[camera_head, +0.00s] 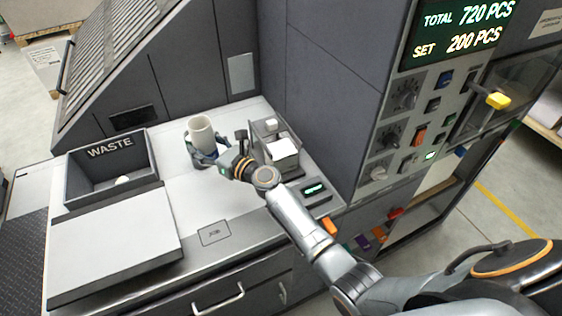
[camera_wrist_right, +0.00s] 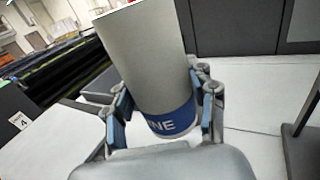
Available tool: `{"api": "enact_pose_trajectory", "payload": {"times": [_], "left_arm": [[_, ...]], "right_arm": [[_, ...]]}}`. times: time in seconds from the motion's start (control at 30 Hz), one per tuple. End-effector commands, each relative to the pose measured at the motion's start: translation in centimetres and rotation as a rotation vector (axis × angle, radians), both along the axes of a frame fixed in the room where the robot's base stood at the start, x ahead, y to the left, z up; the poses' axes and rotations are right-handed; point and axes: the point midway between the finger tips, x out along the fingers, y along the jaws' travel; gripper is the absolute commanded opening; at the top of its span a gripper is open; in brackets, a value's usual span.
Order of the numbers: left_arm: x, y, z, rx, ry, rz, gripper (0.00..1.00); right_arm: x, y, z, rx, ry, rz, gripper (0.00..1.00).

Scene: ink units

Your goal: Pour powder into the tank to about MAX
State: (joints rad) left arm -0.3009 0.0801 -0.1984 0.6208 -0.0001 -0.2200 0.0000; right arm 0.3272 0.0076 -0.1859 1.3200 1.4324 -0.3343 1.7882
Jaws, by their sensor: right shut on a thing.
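In the right wrist view the container (camera_wrist_right: 150,60) stands between both fingers (camera_wrist_right: 163,108) and has a blue band lettered "INE" low down. I cannot tell whether its base touches the worktop. Any powder inside is not visible. A small grey unit with a white block (camera_head: 283,150) stands right of the gripper; I cannot tell whether it is the tank. No MAX mark is readable.
The dark WASTE bin (camera_head: 75,185) with a small white thing inside is at left, behind a raised white plate (camera_head: 115,243). A tall dark cabinet (camera_head: 330,80) stands behind. The worktop between is clear.

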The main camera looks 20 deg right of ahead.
Motion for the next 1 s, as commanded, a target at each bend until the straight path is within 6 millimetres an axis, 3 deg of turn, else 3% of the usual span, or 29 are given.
{"api": "enact_pose_trajectory", "payload": {"times": [0.33, 0.8, 1.0], "left_arm": [[-0.1, 0.0, 0.3, 0.0, 0.001, 0.0, 0.4], [-0.1, 0.0, 3.1, 0.0, 0.001, -0.002, 0.4], [-0.1, 0.0, 3.4, -0.001, 0.001, -0.002, 0.4]], "right_arm": [[0.0, 0.3, 0.3, 0.0, -0.001, 0.0, 0.2], [-0.1, 4.2, 2.8, 0.0, -0.001, 0.001, 0.2], [-0.2, 5.0, 3.1, -0.002, -0.001, 0.0, 0.2]]}}
